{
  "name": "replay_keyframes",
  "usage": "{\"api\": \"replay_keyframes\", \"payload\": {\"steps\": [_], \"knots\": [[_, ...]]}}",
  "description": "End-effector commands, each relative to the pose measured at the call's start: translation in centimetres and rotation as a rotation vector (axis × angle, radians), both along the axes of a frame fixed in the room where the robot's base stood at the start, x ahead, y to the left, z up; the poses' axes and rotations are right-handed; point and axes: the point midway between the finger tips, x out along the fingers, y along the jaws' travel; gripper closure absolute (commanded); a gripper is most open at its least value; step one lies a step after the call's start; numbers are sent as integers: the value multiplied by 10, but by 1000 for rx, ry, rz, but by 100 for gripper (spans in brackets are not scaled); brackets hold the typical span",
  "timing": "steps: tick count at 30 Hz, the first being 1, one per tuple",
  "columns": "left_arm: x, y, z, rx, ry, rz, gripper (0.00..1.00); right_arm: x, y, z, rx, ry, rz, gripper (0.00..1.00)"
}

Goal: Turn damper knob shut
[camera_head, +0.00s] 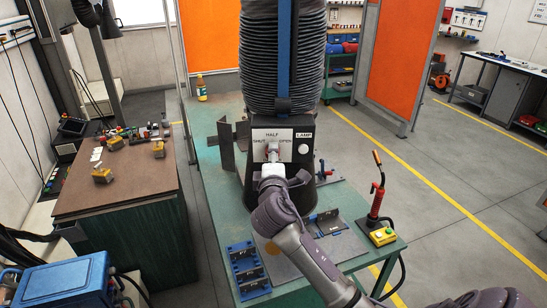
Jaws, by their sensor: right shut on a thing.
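The damper knob (273,149) is a pale handle on the dark control box (259,186) at the foot of the ribbed black hose. My left gripper is not in view.
The ribbed hose (257,60) rises from the green table (217,180). On the table are a blue rack (247,270), a red lever tool (377,195) and a yellow button box (382,236). A brown-topped bench (120,185) stands left; open floor lies right.

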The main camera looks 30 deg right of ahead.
Motion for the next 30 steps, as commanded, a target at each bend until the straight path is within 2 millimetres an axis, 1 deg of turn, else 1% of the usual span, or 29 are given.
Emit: {"api": "replay_keyframes", "payload": {"steps": [10, 11, 12, 15, 25, 28, 30], "knots": [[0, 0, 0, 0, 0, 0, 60, 0, 0, -1, -4, 4, 1, 95], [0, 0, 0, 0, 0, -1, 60, 0, 0, -1, -4, 4, 1, 56], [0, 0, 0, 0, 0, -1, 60, 0, 0, -1, -4, 4, 1, 49], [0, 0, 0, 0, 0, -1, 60, 0, 0, -1, -3, 3, 1, 35], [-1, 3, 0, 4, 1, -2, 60, -2, 2, -1, -2, 3, 1, 35], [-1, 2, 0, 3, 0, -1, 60, -9, 7, -1, -1, 2, 3, 35], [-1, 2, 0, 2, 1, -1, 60, -19, 14, -1, -2, 3, 2, 35]]}}
